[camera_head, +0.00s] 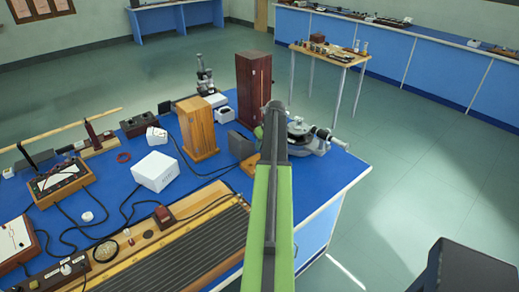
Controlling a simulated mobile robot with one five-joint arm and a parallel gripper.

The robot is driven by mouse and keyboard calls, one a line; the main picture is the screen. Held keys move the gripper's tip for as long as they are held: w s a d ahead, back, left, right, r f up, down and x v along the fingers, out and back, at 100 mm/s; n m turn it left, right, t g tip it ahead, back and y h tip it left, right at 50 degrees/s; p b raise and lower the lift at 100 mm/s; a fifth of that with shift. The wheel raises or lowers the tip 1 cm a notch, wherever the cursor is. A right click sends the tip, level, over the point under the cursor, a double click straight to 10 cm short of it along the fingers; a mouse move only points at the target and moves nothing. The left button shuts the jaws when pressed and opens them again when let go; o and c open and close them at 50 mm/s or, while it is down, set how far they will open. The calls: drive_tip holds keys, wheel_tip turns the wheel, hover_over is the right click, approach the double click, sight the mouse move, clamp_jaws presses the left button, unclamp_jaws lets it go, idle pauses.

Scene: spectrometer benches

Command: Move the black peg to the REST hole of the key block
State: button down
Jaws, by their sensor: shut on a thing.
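My green arm reaches forward over the blue bench, and its dark far end is in front of the spectrometer. My gripper and its fingertips do not show; they are hidden by the arm or out of view. I cannot make out the black peg. No block with a readable REST mark shows, so I cannot tell which thing is the key block. A wood-edged instrument box (60,178) with small fittings on top is at the left. A small dark red block (164,216) sits on the long wooden wire board (133,252).
The grey spectrometer (302,132) stands behind my arm's end, near the bench's right edge. A tall dark wooden box (253,86), a lighter wooden box (197,128) and a white box (156,171) stand left of it. Loose wires cross the bench. Open floor lies right.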

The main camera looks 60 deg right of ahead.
drive_tip(key=shift+f, duration=0.1)
wheel_tip(320, 180, down, 6)
drive_tip(key=b, duration=0.6)
drive_tip(key=shift+f+b, duration=0.2)
drive_tip(key=shift+b, duration=0.15)
drive_tip(key=c, duration=1.3)
unclamp_jaws()
drive_tip(key=shift+o, duration=0.2)
drive_tip(key=shift+r, duration=0.1)
drive_tip(key=p+v, duration=1.6)
drive_tip(key=v, duration=0.1)
drive_tip(key=shift+a+r, duration=0.2)
